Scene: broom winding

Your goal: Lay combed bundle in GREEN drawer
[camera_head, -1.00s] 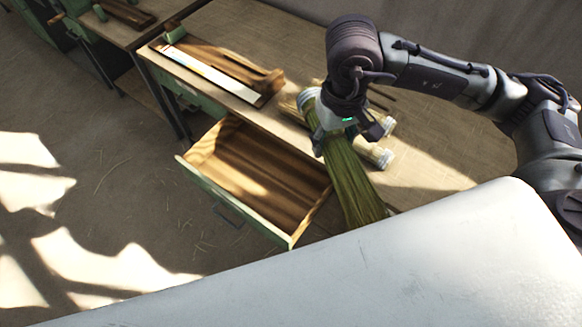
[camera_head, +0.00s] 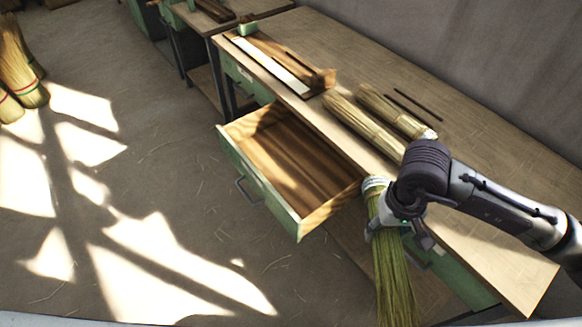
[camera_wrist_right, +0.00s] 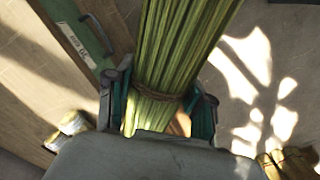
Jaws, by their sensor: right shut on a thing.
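A green-yellow straw bundle (camera_head: 392,270) hangs from my right gripper (camera_head: 396,222), its white-wrapped end up and its loose straws down. In the right wrist view my right gripper (camera_wrist_right: 158,110) is shut around the bundle (camera_wrist_right: 180,45) at a tied band. The green-fronted drawer (camera_head: 262,190) stands pulled out from the workbench, its wooden inside bare. The bundle is just right of the drawer, apart from its inside, in front of the bench edge. My left gripper is not in view.
On the workbench (camera_head: 480,190) lie two pale bundles (camera_head: 365,122), thin dark rods (camera_head: 415,105) and a wooden holder with a white strip (camera_head: 275,65). Broom bundles (camera_head: 18,70) stand at far left. The floor (camera_head: 150,180) left of the drawer is mostly clear, with straw bits.

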